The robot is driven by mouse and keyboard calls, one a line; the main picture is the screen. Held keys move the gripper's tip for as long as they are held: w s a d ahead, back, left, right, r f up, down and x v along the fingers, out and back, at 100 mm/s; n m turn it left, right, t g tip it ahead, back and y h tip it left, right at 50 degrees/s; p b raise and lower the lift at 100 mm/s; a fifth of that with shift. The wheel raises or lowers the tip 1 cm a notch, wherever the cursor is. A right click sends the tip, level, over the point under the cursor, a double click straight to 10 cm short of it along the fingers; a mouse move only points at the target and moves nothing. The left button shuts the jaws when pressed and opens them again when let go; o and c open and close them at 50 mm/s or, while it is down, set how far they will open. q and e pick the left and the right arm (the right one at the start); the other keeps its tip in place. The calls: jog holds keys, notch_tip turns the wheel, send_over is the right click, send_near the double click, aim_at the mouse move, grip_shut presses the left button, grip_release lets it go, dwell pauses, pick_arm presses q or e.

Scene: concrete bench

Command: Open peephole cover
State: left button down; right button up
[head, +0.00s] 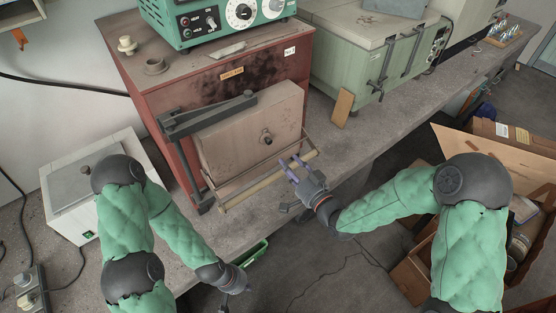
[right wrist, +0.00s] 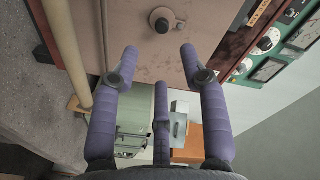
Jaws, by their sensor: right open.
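The furnace door (head: 235,140) is a thick pale block on the front of a red-brown furnace (head: 205,75), and it looks closed. A small dark round peephole cover (head: 266,137) with a knob sits on the door face. The cover also shows at the top of the right wrist view (right wrist: 162,19). My right gripper (head: 290,163) is open and empty, its purple fingers pointing at the door, below and right of the cover and apart from it. My left gripper (head: 238,282) hangs low by the bench's front edge, away from the door; its fingers are too small to read.
A tan horizontal bar (head: 268,182) runs below the door, and a dark hinge arm (head: 208,114) crosses its upper left. A green chest (head: 365,50) stands right of the furnace. Open cardboard boxes (head: 495,150) lie on the floor at right.

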aim_at(270, 143)
jog(key=x, duration=1.1)
jog(key=shift+r, duration=0.25)
jog(key=shift+d, duration=0.1)
jog(key=shift+b, duration=0.3)
grip_shut()
